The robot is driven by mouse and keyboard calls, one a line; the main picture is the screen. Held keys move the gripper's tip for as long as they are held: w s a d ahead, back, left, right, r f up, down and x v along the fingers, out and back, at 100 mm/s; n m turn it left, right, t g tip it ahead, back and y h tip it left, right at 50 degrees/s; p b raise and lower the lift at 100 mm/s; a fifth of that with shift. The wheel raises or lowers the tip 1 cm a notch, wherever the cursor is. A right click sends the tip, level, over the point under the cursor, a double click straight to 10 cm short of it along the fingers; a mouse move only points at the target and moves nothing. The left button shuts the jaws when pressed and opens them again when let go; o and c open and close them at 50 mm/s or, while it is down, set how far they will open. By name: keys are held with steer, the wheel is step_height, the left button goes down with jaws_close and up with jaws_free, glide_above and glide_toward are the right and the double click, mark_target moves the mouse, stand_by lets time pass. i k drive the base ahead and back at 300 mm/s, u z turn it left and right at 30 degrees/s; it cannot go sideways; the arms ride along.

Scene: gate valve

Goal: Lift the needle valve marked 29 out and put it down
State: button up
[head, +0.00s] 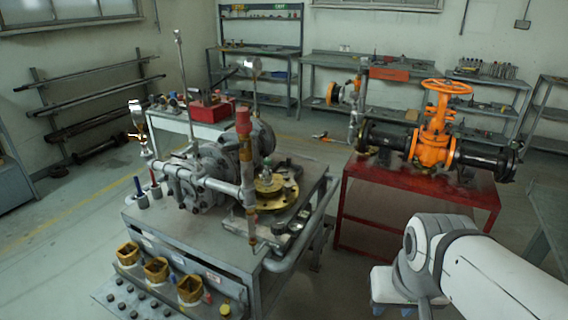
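No mark 29 can be read at this size, so I cannot tell which part is the needle valve. A small valve-like fitting (267,170) stands upright on a round brass flange (275,190) at the right of the grey workbench (262,268). Other small fittings and upright pipes stand around the grey pump body there. My white arm (470,262) enters from the lower right, apart from the bench. I cannot make out my gripper's fingers, and nothing held shows.
An orange gate valve (434,130) on black pipe sits on a red table (398,182) at right. A tall pipe with a red top (243,122) rises beside the flange. Floor between bench and red table is narrow.

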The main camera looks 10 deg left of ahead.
mark_target(267, 181)
steer(key=i, duration=1.4)
steer(key=u, duration=0.05)
